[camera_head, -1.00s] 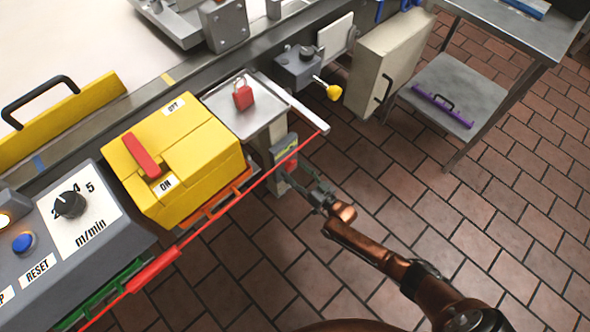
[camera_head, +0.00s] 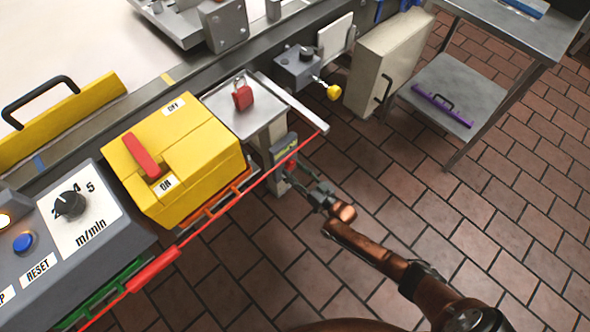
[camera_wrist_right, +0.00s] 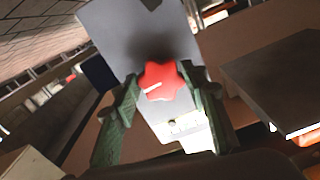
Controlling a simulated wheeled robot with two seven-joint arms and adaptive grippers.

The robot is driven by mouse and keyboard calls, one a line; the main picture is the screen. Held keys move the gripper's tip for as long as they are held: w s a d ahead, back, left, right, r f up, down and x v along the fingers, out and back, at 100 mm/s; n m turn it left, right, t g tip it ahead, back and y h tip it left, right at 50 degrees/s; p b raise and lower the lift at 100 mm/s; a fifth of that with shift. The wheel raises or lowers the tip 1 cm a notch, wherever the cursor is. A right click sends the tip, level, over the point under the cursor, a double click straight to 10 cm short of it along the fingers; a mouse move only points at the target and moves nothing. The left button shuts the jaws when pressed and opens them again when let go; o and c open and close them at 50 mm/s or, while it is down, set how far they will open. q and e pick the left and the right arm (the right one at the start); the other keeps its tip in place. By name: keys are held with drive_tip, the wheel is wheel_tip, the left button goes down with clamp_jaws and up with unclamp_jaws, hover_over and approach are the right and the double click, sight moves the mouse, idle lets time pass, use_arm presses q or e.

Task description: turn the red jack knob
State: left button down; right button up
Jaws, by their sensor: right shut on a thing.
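The red jack knob (camera_wrist_right: 164,80) is star-shaped with a pale line on its face. It sits on a grey panel (camera_wrist_right: 118,32) in the right wrist view. The two green fingers of my right gripper (camera_wrist_right: 160,90) stand on either side of the knob and are shut on it. In the head view my right gripper (camera_head: 303,178) reaches from the lower right to the grey post beneath the tray, where a bit of the red knob (camera_head: 290,163) shows. The rest of the knob is hidden there. My left gripper is in neither view.
A yellow box (camera_head: 200,150) with a red lever, marked ON and OFF, stands left of the knob. A red cord (camera_head: 262,178) runs above the knob area. A red padlock (camera_head: 242,96) lies on the metal tray. Open tiled floor lies right.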

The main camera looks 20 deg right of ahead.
drive_tip(key=n, duration=0.3)
drive_tip(key=shift+d, duration=0.1)
drive_tip(key=n, duration=0.2)
drive_tip(key=shift+n, duration=0.4)
drive_tip(key=n, duration=0.3)
drive_tip(key=shift+d+n, duration=0.1)
drive_tip(key=shift+n, duration=0.2)
drive_tip(key=n, duration=0.3)
drive_tip(key=shift+n, duration=0.3)
drive_tip(key=n, duration=0.3)
drive_tip(key=shift+b, duration=0.35)
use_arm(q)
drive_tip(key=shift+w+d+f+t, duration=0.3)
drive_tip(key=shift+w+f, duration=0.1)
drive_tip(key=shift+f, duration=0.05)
use_arm(e)
drive_tip(key=shift+n, duration=0.4)
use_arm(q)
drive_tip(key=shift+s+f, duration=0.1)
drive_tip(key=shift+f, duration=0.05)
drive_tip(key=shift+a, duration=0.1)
use_arm(e)
drive_tip(key=o, duration=1.2)
drive_tip(key=shift+w+r, duration=0.1)
drive_tip(key=shift+c, duration=0.2)
